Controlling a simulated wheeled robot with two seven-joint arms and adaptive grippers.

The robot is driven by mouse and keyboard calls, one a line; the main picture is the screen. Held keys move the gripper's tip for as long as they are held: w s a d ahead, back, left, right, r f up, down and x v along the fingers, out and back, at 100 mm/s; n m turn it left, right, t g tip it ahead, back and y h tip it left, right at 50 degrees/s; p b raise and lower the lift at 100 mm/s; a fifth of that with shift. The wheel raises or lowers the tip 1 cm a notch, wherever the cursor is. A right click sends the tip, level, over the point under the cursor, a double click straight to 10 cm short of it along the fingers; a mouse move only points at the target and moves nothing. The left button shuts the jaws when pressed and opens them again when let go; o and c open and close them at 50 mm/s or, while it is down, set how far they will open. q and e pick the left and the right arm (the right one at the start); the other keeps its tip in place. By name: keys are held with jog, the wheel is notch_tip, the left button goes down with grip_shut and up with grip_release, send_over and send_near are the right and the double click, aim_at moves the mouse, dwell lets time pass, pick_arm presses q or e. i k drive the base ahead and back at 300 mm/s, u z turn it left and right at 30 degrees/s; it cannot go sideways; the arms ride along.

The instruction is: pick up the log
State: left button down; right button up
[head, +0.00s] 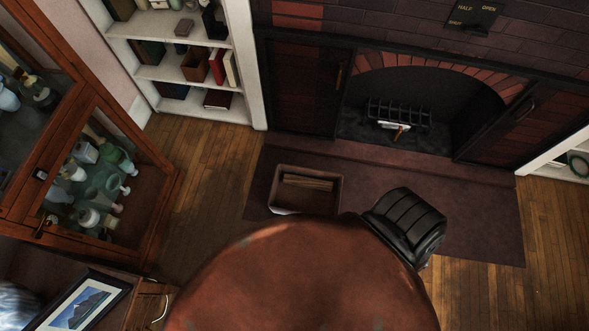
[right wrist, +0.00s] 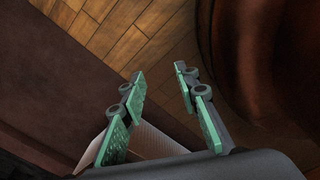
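In the head view, a pale log-like piece (head: 393,125) lies at the dark metal grate inside the fireplace. A brown open box (head: 275,196) on the hearth rug holds long wood-coloured pieces (head: 306,182), which may be logs. In the right wrist view my right gripper (right wrist: 160,73) is open, its green-padded fingers apart with only wood floor seen between the tips. A pale lined surface shows low behind the fingers; I cannot tell what it is. My left gripper is in neither view.
A large rounded brown surface (head: 290,285) fills the bottom centre. A glass-fronted cabinet (head: 150,215) stands at left and a white bookshelf (head: 245,60) at back left. The dark rug (head: 480,225) lies before the fireplace (head: 430,85). Wood floor (head: 550,250) is clear at right.

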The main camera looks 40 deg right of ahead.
aim_at(288, 179)
jog(key=z, duration=0.5)
jog(key=i, duration=0.95)
jog(key=z, duration=0.75)
